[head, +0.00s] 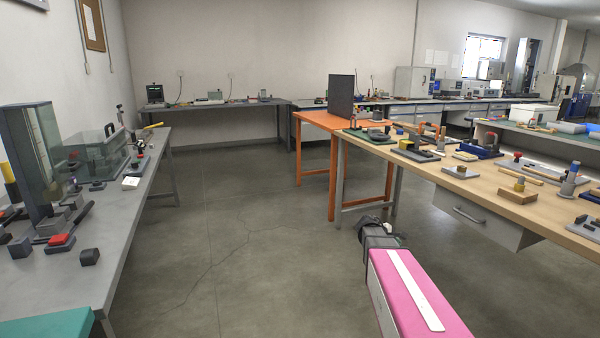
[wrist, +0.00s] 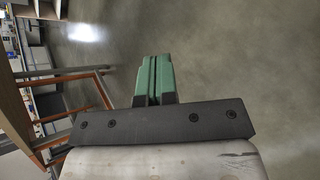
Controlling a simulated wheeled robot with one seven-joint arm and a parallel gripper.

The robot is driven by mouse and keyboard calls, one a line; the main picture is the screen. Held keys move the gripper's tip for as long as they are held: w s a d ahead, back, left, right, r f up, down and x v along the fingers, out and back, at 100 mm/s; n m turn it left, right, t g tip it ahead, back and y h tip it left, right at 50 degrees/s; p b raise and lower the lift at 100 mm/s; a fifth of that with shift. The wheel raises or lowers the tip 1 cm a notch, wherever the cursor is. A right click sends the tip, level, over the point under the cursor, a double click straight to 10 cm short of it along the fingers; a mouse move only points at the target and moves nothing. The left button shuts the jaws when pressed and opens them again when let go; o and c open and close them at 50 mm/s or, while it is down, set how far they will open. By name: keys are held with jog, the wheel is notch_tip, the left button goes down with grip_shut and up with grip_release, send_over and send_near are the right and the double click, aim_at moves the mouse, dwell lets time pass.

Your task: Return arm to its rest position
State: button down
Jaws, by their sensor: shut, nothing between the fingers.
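My gripper (wrist: 154,80) shows in the wrist view as two green fingers pressed together with nothing between them. Beyond the fingers there is only bare concrete floor. In the head view my arm, with a pink link and a dark end, reaches forward from the lower right over the aisle floor, just left of the wooden workbench. The fingers themselves cannot be made out in the head view.
A wooden workbench (head: 560,213) with several cable samples and blocks stands right of my arm, with an orange table (head: 318,119) behind it. A grey bench (head: 72,270) with a glass case (head: 103,157) is at left. The floor (head: 250,240) between is clear.

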jog(key=s+a+f+m+g+y, duration=0.1)
jog(key=s+a+f+m+y, duration=0.2)
jog(key=s+a, duration=0.7)
jog(key=s+a+f+m+g+y, duration=0.1)
jog(key=s+a+f+m+y, duration=0.2)
jog(key=s+a+m+y, duration=0.4)
jog(key=s+a+m, duration=0.2)
jog(key=shift+s+a+f+g, duration=0.35)
jog(key=shift+f+g, duration=0.05)
